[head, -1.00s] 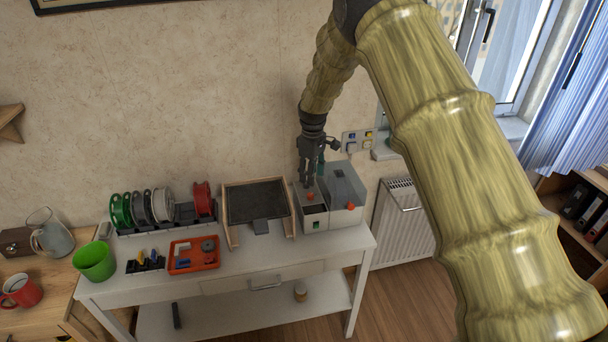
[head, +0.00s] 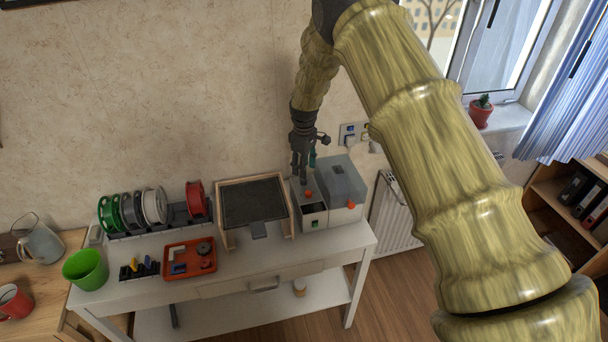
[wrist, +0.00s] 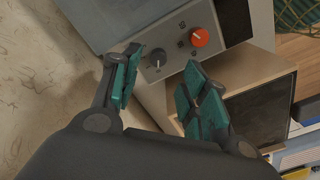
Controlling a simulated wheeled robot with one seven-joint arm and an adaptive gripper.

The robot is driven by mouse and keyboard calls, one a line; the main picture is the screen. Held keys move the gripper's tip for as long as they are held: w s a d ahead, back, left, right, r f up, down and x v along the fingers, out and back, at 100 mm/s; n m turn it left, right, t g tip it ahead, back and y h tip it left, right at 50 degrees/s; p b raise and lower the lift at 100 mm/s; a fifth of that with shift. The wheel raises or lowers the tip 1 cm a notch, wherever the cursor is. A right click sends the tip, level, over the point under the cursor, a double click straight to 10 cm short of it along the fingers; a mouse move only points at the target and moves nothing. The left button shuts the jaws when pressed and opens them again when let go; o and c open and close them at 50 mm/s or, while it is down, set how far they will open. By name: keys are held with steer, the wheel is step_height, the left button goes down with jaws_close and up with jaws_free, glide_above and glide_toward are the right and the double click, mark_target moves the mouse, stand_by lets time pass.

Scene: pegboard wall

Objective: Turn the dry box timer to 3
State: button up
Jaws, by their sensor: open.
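The dry box appears to be the grey unit (head: 343,184) with a dark lid window at the right end of the white table. In the wrist view a grey panel (wrist: 180,47) carries a dark knob (wrist: 157,57) with a pale pointer line and an orange-red knob (wrist: 200,38). The scale numbers are too small to read, and I cannot tell for sure which knob is the timer. My gripper (wrist: 163,68) is open, its teal fingers apart and empty. The dark knob shows between and beyond its fingertips. In the head view my gripper (head: 301,180) points down above the units.
Left of the units stand a wood-framed dark tray (head: 254,203), several filament spools (head: 133,209), a red parts tray (head: 190,257) and a green cup (head: 86,268). The wall (head: 200,110) is close behind my gripper. A wall socket (head: 350,135) is nearby.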

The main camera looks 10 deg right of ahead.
mark_target(304, 180)
steer(key=f, duration=0.2)
steer(key=f+p, duration=0.1)
steer(key=shift+w+f, duration=0.3)
steer(key=shift+f, duration=0.1)
steer(key=shift+s+f+p, duration=0.3)
steer(key=shift+f+p, duration=0.05)
steer(key=shift+f, duration=0.05)
steer(key=shift+w+f, duration=0.25)
steer(key=shift+f, duration=0.5)
steer(key=shift+s+r, duration=0.15)
jaws_close()
